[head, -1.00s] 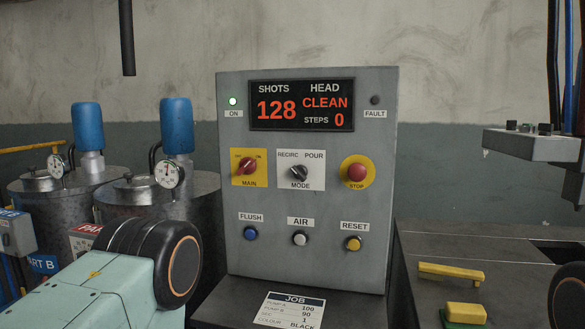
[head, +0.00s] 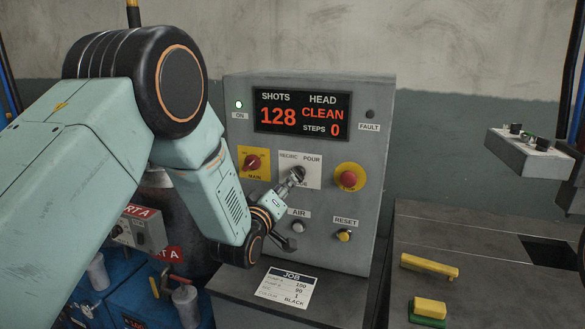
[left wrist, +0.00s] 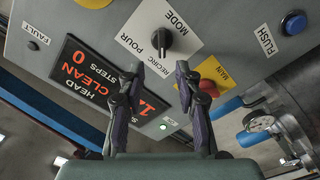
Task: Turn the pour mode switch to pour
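The mode switch (left wrist: 178,41) is a dark knob on a white plate (head: 287,160) marked RECIRC and POUR, on the grey control panel (head: 375,100). My left gripper (head: 297,176) is in front of the plate in the head view and hides most of the knob. In the left wrist view my left gripper (left wrist: 159,72) is open, its two fingers apart with nothing between the tips. My right gripper is out of view.
The red main switch (head: 252,162) and red stop button (head: 348,179) flank the plate. The blue flush button (left wrist: 294,22) shows in the left wrist view. The air button (head: 298,226) and reset button (head: 343,236) sit below. The display (head: 302,114) reads CLEAN.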

